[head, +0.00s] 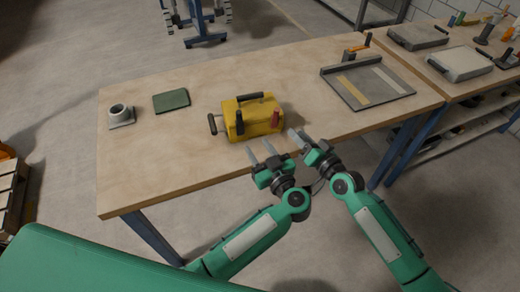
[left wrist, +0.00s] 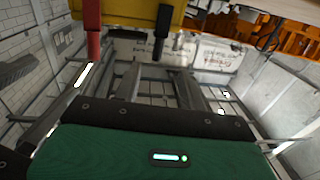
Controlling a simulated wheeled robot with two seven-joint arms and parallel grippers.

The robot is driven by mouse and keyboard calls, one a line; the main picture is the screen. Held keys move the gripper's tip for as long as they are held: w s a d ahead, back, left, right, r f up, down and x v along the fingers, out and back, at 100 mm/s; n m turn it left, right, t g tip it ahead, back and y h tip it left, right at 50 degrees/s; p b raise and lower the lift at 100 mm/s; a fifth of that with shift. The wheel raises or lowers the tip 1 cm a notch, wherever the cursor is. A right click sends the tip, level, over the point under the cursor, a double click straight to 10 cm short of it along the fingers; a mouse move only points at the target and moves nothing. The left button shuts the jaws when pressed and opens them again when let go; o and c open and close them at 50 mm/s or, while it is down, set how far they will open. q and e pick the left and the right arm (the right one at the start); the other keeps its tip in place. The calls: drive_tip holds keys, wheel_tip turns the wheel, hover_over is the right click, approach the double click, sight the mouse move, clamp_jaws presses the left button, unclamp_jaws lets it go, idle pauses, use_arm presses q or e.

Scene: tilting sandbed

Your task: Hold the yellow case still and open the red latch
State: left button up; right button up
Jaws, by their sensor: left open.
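The yellow case (head: 262,126) stands on the wooden table near its front edge. It has a black top handle, a black handle at its left end, a black latch (head: 239,122) and a red latch (head: 275,119) on its front. My left gripper (head: 261,149) is open and empty, just in front of the case and apart from it. My right gripper (head: 299,135) is right of the red latch, apart from it; its opening is unclear. The left wrist view shows the red latch (left wrist: 93,28), the black latch (left wrist: 162,30) and the case's lower part (left wrist: 128,12).
A green pad (head: 171,100) and a grey round fitting on a plate (head: 121,114) lie to the left. A grey board with strips (head: 368,83) lies to the right. The table between the case and board is clear. A second bench with tools (head: 458,63) stands far right.

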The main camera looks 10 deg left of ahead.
sight(241, 122)
use_arm(q)
drive_tip(key=x, duration=1.4)
drive_tip(key=shift+d+r, duration=0.1)
clamp_jaws()
use_arm(e)
drive_tip(key=shift+w, duration=0.15)
drive_tip(key=c, duration=0.5)
drive_tip(key=w+f, duration=0.1)
drive_tip(key=w, duration=0.1)
drive_tip(key=w+d+f+m+g, duration=0.1)
drive_tip(key=w, duration=0.1)
drive_tip(key=w+d+f+m+g, duration=0.1)
drive_tip(key=w, duration=0.1)
drive_tip(key=shift+w+d+f+h, duration=0.2)
drive_tip(key=shift+w+f+h, duration=0.05)
drive_tip(key=shift+w+h, duration=0.1)
clamp_jaws()
drive_tip(key=shift+w+d+f+m+g+y, duration=0.1)
drive_tip(key=shift+w+d+m+g+y, duration=0.15)
drive_tip(key=shift+w+m+g+y, duration=0.65)
drive_tip(key=shift+w+r+g+y, duration=0.4)
drive_tip(key=shift+w+r+y, duration=0.15)
drive_tip(key=shift+y, duration=0.6)
drive_tip(key=shift+d+r+m+y, duration=0.25)
drive_tip(key=shift+r+m+y, duration=0.15)
drive_tip(key=shift+r+y, duration=0.55)
